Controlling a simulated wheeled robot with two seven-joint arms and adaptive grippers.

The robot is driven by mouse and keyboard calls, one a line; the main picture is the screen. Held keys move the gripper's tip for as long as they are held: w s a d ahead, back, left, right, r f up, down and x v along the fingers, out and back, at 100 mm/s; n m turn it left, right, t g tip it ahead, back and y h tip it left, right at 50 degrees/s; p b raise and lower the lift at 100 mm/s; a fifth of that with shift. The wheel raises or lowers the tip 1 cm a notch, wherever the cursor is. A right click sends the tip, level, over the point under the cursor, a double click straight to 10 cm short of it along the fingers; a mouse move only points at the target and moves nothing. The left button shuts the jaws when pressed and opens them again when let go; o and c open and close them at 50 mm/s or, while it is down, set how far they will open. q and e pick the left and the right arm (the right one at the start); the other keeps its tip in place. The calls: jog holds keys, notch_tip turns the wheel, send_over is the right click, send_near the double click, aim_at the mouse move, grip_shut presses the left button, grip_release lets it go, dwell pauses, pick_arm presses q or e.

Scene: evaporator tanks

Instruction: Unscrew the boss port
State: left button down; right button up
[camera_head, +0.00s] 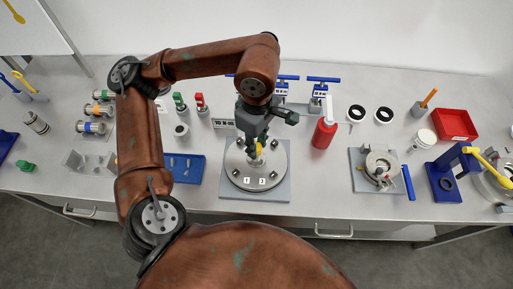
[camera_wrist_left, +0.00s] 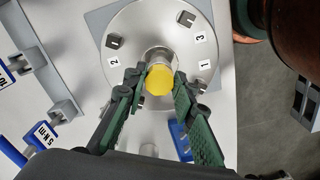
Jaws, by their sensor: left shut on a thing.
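The boss port has a yellow faceted head (camera_head: 259,150) at the centre of a round metal flange plate (camera_head: 238,172). The plate lies on a grey square base (camera_head: 283,192) and carries number labels and small dark clips. In the left wrist view the yellow head (camera_wrist_left: 159,82) stands on a short metal neck above the plate (camera_wrist_left: 150,22). My left gripper (camera_head: 256,144) reaches down over the plate centre. Its green-padded fingers (camera_wrist_left: 160,84) are shut on either side of the yellow head. My right gripper is not in view.
Blue T-handled torque tools (camera_head: 323,86) stand behind the plate. A red bottle (camera_head: 324,133) and a clamp fixture (camera_head: 378,168) stand to the right. A blue tray (camera_head: 186,167) lies to the left. Bare table shows between the plate and the clamp fixture.

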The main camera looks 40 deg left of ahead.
pick_arm(q)
jog(key=n+p, duration=0.1)
jog(key=n, duration=0.3)
jog(key=shift+r, duration=0.1)
jog(key=shift+n, duration=0.6)
jog(key=n+p, duration=0.1)
jog(key=n, duration=0.2)
jog(key=shift+w+a+n+p, duration=0.1)
jog(key=shift+n+p, duration=0.35)
jog(key=shift+n, duration=0.65)
